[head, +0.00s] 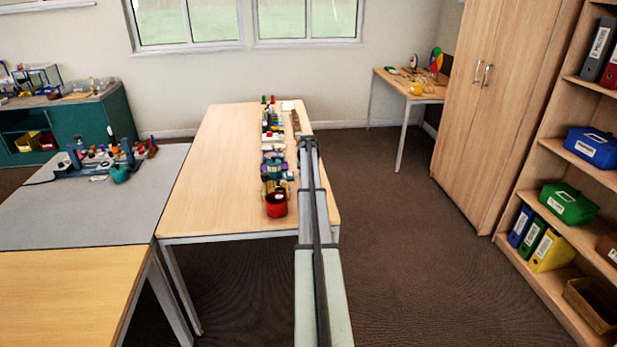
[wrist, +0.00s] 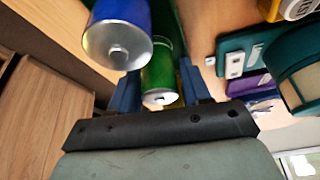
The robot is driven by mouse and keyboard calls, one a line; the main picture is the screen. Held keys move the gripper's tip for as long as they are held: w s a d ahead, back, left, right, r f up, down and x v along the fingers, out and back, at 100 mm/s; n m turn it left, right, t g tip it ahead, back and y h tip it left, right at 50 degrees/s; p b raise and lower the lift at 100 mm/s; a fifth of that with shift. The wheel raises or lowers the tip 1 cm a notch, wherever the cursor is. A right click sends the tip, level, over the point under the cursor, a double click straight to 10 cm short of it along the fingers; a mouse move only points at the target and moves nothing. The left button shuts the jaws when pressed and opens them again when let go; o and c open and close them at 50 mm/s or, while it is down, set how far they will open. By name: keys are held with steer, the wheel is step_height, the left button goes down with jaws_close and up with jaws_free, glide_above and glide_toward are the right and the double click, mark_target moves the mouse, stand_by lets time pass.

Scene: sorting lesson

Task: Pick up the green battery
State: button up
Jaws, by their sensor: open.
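The green battery (wrist: 159,78) shows in the wrist view with its silver end towards the camera. It lies between the two blue fingers of my gripper (wrist: 161,90), which are open around it; I cannot tell whether either finger touches it. A blue battery (wrist: 118,34) with a silver end is just left of the green one and partly covers the left finger. In the head view my arm reaches over the wooden table (head: 212,180) along the right of a row of objects, and the green battery cannot be made out there.
In the wrist view a teal tray-like object (wrist: 238,57) and a teal-and-tan roll-like object (wrist: 297,80) are to the right. In the head view a red pot (head: 276,206) stands at the row's near end. The table's left part is clear.

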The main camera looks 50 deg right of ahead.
steer(key=shift+c, duration=0.4)
steer(key=c, duration=0.7)
steer(key=shift+r, duration=0.1)
step_height(320, 180, up, 8)
steer(key=shift+r, duration=0.25)
steer(key=shift+w+a+r, duration=0.1)
steer(key=shift+w+r, duration=0.05)
steer(key=shift+r, duration=0.15)
steer(key=w+a+n, duration=0.1)
steer(key=w+a, duration=0.4)
steer(key=a, duration=0.5)
steer(key=shift+m, duration=0.5)
steer(key=s+a, duration=0.1)
steer(key=a, duration=0.1)
steer(key=s+a, duration=0.1)
steer(key=a, duration=0.1)
steer(key=s+a, duration=0.1)
steer(key=a, duration=0.1)
steer(key=shift+s+a, duration=0.1)
steer(key=shift+a, duration=0.1)
